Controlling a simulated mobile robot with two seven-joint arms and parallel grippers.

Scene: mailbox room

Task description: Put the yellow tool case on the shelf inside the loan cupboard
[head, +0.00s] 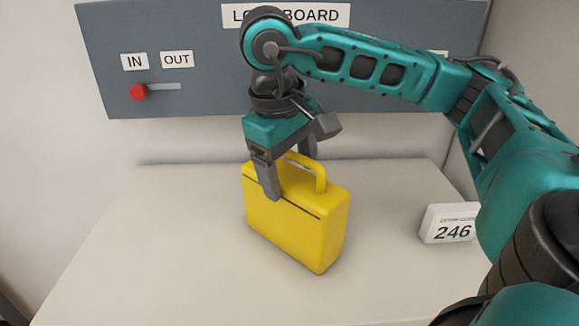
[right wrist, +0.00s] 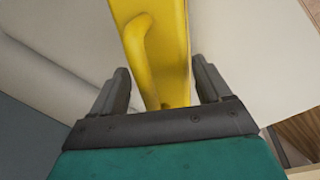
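The yellow tool case (head: 300,220) stands upright on the white table, its handle on top. My right gripper (head: 290,172) is over the left part of the case, pointing down. One finger is in front of the near face and the other is behind. In the right wrist view the yellow case (right wrist: 158,45) runs between the two fingers of the open gripper (right wrist: 163,85), with gaps visible on both sides. My left gripper is not in view. The loan cupboard and its shelf are not recognisable in these views.
A grey board (head: 200,50) on the wall has IN and OUT labels and a red knob (head: 138,92) by a slot. A white sign reading 246 (head: 449,224) stands at the right of the table (head: 150,250). The table's left and front are clear.

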